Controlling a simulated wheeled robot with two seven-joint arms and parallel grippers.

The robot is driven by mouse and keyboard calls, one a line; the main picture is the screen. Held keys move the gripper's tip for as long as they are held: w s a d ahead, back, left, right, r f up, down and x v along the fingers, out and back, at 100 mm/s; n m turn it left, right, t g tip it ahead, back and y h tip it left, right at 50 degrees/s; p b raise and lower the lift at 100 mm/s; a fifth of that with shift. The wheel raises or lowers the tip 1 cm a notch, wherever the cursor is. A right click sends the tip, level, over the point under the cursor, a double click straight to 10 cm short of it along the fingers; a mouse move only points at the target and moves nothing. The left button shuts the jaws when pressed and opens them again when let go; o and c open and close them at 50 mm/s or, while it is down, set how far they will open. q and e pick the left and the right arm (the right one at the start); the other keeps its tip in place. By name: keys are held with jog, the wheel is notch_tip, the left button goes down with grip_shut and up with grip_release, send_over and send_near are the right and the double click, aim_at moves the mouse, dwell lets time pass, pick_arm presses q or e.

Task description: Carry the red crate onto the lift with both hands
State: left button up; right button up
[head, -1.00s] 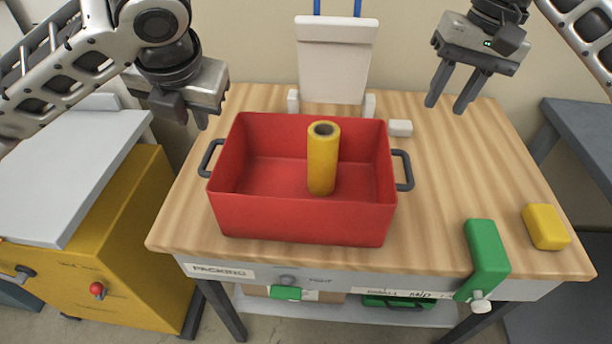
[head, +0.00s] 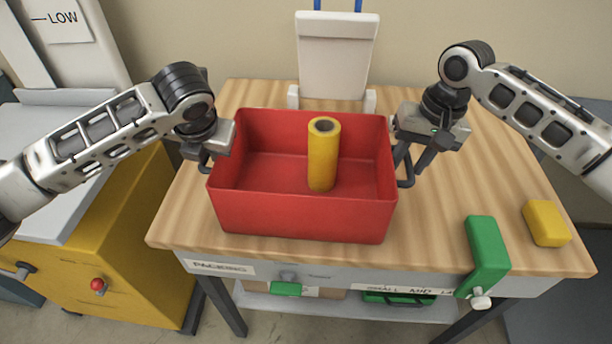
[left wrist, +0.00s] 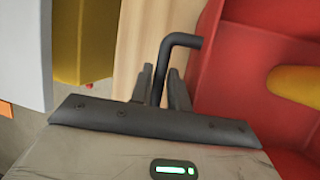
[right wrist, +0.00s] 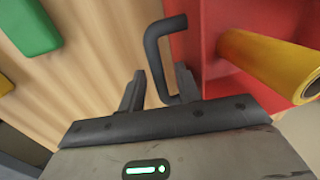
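The red crate (head: 300,218) stands on the wooden table with a dark handle on each short side. A yellow roll (head: 322,160) stands upright inside it. My left gripper (head: 207,160) is at the crate's left handle. In the left wrist view the handle (left wrist: 182,39) lies between its close-set fingers, which look shut on it. My right gripper (head: 412,160) is at the right handle. In the right wrist view that handle (right wrist: 154,60) sits between spread fingers with gaps beside it. No thing is clearly marked as the lift.
A yellow cabinet (head: 135,255) with a grey top (head: 60,215) stands left of the table, below a "LOW" sign (head: 62,20). A white stand (head: 335,55) is behind the crate.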

pick_arm(q)
jog(key=shift+w+a+f, duration=0.1)
jog(key=shift+w+f, duration=0.1)
jog(key=shift+f, duration=0.3)
pick_arm(e)
jog(key=shift+a+f, duration=0.1)
jog(key=shift+f, duration=0.4)
pick_arm(q)
jog(key=c, duration=0.3)
pick_arm(e)
jog(key=c, duration=0.3)
pick_arm(q)
grip_shut()
pick_arm(e)
grip_shut()
pick_arm(q)
jog(key=shift+r, duration=0.2)
pick_arm(e)
jog(key=shift+r, duration=0.2)
